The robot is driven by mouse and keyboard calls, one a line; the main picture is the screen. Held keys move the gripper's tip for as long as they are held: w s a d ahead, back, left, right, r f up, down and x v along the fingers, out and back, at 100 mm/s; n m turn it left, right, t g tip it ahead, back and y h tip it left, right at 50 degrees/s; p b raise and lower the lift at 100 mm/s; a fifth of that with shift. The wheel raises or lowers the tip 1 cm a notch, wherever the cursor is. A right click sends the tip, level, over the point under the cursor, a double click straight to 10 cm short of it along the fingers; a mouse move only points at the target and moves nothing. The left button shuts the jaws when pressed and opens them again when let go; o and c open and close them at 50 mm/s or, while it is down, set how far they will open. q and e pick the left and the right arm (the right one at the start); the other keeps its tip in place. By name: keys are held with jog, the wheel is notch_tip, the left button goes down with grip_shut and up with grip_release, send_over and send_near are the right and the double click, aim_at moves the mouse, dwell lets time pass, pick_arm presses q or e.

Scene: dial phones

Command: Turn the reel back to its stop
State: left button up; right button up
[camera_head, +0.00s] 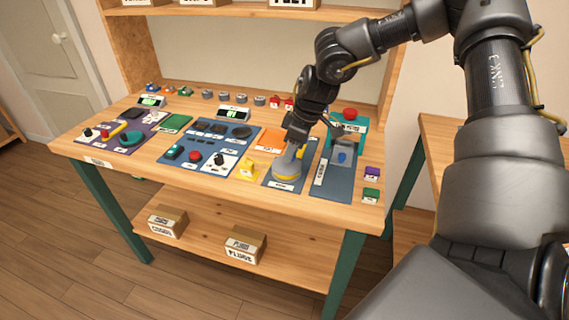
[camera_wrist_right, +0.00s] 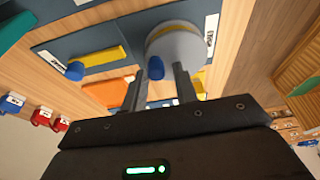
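The reel is a round grey drum with a yellow band, on a blue panel at the right part of the bench in the head view (camera_head: 287,170). It also shows at the top of the right wrist view (camera_wrist_right: 183,42), with a blue knob (camera_wrist_right: 155,68) at its near edge. My right gripper (camera_head: 294,146) is over the reel's back side. In the wrist view its two fingers (camera_wrist_right: 160,72) are apart, with the blue knob between their tips. A gap shows beside the right finger; contact on the left is unclear. My left gripper is out of view.
Beside the reel is a panel (camera_head: 330,185) with a blue knob. A teal box with a red button (camera_head: 349,114) stands behind it. A yellow block (camera_head: 247,170) and an orange plate (camera_head: 270,142) lie nearby. Several dials and switches fill the panels leftward.

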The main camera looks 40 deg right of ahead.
jog(key=c, duration=0.3)
jog(key=shift+f, duration=0.1)
jog(key=shift+w+a+b, duration=0.15)
jog(key=shift+w+b, duration=0.15)
jog(key=shift+b, duration=0.1)
jog(key=shift+w+f, duration=0.1)
jog(key=shift+f, duration=0.05)
jog(key=shift+w+b, duration=0.1)
jog(key=shift+b, duration=0.35)
